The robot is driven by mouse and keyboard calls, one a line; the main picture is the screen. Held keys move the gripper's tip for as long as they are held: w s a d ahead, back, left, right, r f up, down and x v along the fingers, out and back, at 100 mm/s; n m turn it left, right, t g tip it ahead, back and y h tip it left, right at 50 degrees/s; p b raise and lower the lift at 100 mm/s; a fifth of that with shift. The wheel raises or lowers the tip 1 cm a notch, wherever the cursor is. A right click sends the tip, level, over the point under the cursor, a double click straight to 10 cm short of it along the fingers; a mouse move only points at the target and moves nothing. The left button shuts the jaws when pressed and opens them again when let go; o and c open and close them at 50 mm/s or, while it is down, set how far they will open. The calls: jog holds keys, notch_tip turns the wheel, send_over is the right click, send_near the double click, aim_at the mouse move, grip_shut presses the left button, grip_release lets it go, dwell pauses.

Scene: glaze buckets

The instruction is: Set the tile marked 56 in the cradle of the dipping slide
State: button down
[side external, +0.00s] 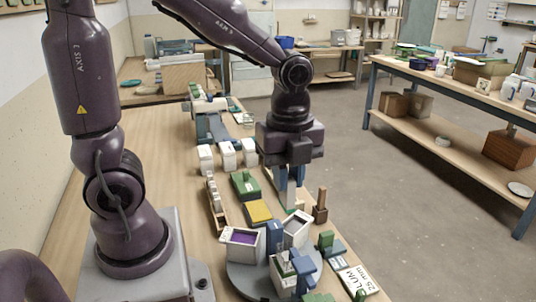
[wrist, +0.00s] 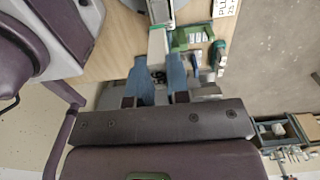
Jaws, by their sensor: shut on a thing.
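My gripper (side external: 291,205) points down over the right side of the bench, behind the glaze buckets. In the wrist view its two blue-grey fingers (wrist: 158,65) are shut on a narrow pale piece (wrist: 157,44), which looks like a tile seen edge-on. No number can be read on it. A blue upright slide with a bracket (side external: 306,266) stands at the front among the buckets and may be the dipping slide. I cannot make out its cradle.
A round grey base (side external: 240,278) carries a purple-filled bucket (side external: 241,238) and a grey bucket (side external: 297,230). A wooden rack (side external: 215,205), a yellow-topped block (side external: 258,212) and a green block (side external: 245,185) stand left of my gripper. A PLUM 25 mm card (side external: 361,282) lies at front right.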

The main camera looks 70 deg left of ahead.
aim_at(290, 197)
jog(key=shift+d, duration=0.9)
notch_tip(290, 197, down, 4)
jog(key=shift+s+a+f, duration=0.1)
jog(key=shift+a, duration=0.05)
jog(key=shift+f, duration=3.1)
jog(key=c, duration=1)
grip_release()
jog(key=shift+r, duration=0.1)
jog(key=shift+r, duration=3.4)
